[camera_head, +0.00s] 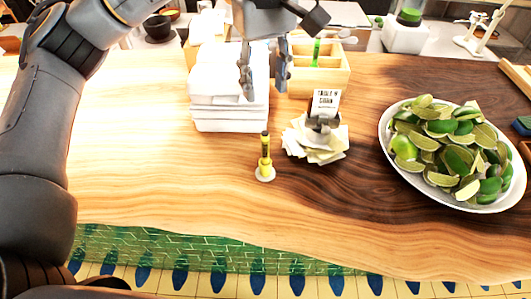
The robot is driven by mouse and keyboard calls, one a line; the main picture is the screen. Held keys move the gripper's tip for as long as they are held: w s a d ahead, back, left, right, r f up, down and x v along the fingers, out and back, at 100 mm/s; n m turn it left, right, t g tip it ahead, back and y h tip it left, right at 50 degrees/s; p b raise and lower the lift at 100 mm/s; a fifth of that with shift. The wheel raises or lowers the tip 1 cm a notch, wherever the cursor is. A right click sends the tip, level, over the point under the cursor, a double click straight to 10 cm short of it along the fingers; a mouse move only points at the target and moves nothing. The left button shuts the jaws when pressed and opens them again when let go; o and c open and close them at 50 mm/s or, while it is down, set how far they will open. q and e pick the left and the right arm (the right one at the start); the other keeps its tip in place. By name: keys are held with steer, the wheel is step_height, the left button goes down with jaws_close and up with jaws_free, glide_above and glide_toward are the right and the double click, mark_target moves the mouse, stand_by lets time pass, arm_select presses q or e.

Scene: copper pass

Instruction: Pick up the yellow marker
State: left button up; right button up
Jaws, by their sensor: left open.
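The yellow marker (265,157) stands upright on a small round white base on the wooden counter, near the middle. Its upper end is dark. My left gripper (264,92) hangs from above with its fingers pointing down and apart. It is above and behind the marker in the picture, in front of the stack of white napkins. The gripper is empty and does not touch the marker. My right gripper does not show.
White napkins (228,118) are stacked behind the marker. A card holder with paper slips (318,145) stands close on its right. A plate of limes (466,208) is farther right. A wooden box (335,82) stands behind. The counter (170,180) is clear left of the marker.

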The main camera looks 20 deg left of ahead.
mark_target(266, 133)
arm_select(q)
step_height(266, 133, down, 4)
steer(key=b, duration=0.2)
steer(key=shift+r+b, duration=0.2)
steer(key=shift+b, duration=0.15)
steer(key=shift+w+f, duration=0.1)
steer(key=shift+f, duration=0.15)
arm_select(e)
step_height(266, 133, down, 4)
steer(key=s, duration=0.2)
arm_select(q)
step_height(266, 133, down, 8)
steer(key=shift+f+p, duration=0.1)
steer(key=shift+p, duration=0.8)
step_height(266, 133, down, 4)
steer(key=shift+p, duration=1.2)
steer(key=shift+f, duration=0.55)
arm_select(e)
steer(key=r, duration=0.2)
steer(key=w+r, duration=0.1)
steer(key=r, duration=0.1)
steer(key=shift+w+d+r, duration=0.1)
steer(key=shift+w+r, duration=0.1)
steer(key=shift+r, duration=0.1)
arm_select(q)
jaws_close()
